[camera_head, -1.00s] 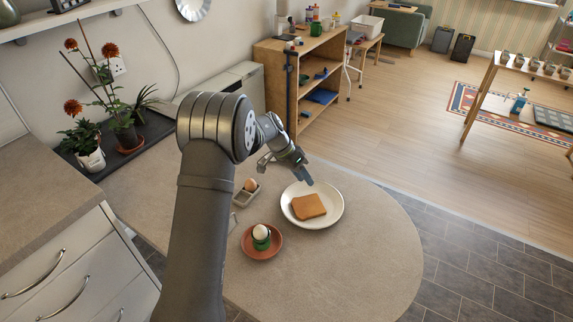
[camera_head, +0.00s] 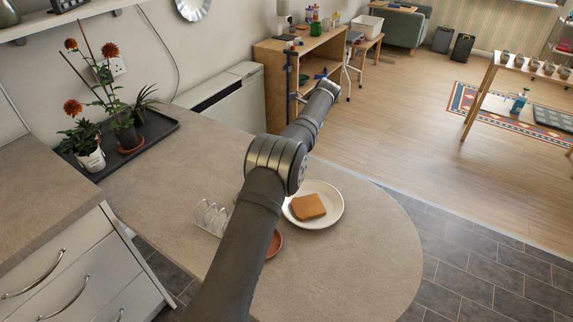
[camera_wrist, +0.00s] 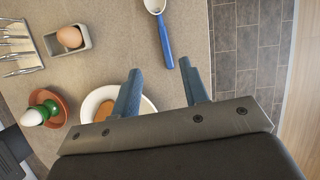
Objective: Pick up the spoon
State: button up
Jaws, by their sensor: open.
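The spoon (camera_wrist: 165,42) lies on the tabletop in the wrist view. Its blue handle points down toward my gripper, and its pale bowl is cut off at the top edge. My gripper (camera_wrist: 160,80) is open and empty. Its two blue fingers stand either side of the line of the handle, with the handle's end a little ahead of the fingertips and apart from them. In the head view I cannot make out the spoon, and my own arm covers much of the table.
A white plate with toast (camera_wrist: 100,97) lies below my left finger. An egg in a green cup on an orange saucer (camera_wrist: 62,104), an egg holder (camera_wrist: 84,38) and a toast rack (camera_wrist: 15,42) stand left. The table (camera_head: 370,265) ends just right of the spoon.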

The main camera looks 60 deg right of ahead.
jog(key=x, duration=0.8)
jog(key=shift+s+d+x, duration=0.15)
jog(key=shift+s+x, duration=0.05)
jog(key=shift+x, duration=1.1)
jog(key=shift+s+d+x, duration=0.1)
jog(key=shift+s+x, duration=0.1)
jog(key=shift+x, duration=1.1)
jog(key=shift+f, duration=0.35)
grip_shut()
